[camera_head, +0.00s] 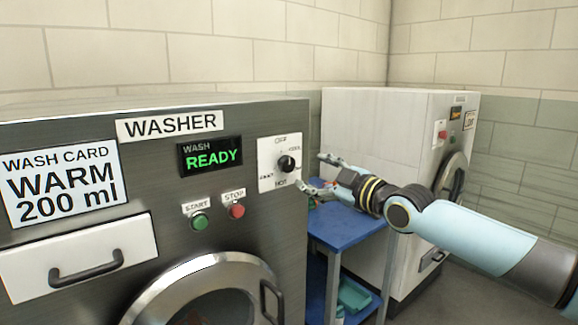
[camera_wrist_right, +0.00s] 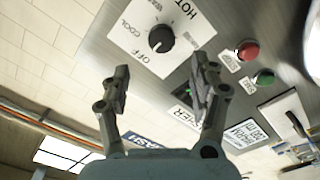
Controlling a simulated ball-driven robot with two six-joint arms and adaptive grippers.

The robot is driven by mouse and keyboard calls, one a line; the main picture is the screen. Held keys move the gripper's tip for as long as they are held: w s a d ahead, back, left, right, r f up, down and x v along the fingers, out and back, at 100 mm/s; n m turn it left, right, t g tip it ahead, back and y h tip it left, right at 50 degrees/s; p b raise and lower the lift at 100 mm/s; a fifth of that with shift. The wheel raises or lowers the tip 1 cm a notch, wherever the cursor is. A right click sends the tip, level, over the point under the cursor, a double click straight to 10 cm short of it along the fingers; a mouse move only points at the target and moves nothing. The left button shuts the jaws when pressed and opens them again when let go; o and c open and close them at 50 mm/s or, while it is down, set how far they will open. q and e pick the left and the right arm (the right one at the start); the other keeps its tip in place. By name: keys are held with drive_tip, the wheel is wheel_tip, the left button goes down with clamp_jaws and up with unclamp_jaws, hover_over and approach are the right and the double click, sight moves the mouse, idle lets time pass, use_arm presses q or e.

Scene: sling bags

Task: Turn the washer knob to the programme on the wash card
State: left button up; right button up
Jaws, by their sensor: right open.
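The washer knob (camera_head: 287,163) is a small black dial on a white plate on the washer front, with OFF at the top and HOT at the bottom. It also shows in the wrist view (camera_wrist_right: 160,39), where COOL is readable too; which label it points to is unclear. The wash card (camera_head: 64,184) at the left reads WARM, 200 ml. My right gripper (camera_head: 312,171) is open and empty, just right of the knob in the head view. In the wrist view its fingers (camera_wrist_right: 161,66) stand apart below the knob, not touching it. My left gripper is not in view.
The washer display (camera_head: 210,157) reads WASH READY. A green start button (camera_head: 200,222) and a red stop button (camera_head: 237,211) sit below it. A drawer (camera_head: 80,262) and round door (camera_head: 205,290) are lower. A blue cart (camera_head: 345,226) and second machine (camera_head: 371,125) stand right.

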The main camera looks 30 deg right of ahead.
sight(289, 166)
drive_tip(key=w+b, duration=0.2)
drive_tip(key=w, duration=0.1)
drive_tip(key=w+b, duration=0.1)
drive_tip(key=shift+w+a+f, duration=0.15)
drive_tip(key=shift+w+f, duration=0.2)
drive_tip(key=shift+w, duration=0.05)
drive_tip(key=w, duration=0.2)
drive_tip(key=w+b, duration=0.1)
drive_tip(key=w, duration=0.1)
drive_tip(key=shift+a+r, duration=0.15)
drive_tip(key=shift+a, duration=0.05)
drive_tip(key=shift+w, duration=0.6)
drive_tip(key=c, duration=1.2)
drive_tip(key=shift+o, duration=0.2)
drive_tip(key=shift+m, duration=0.3)
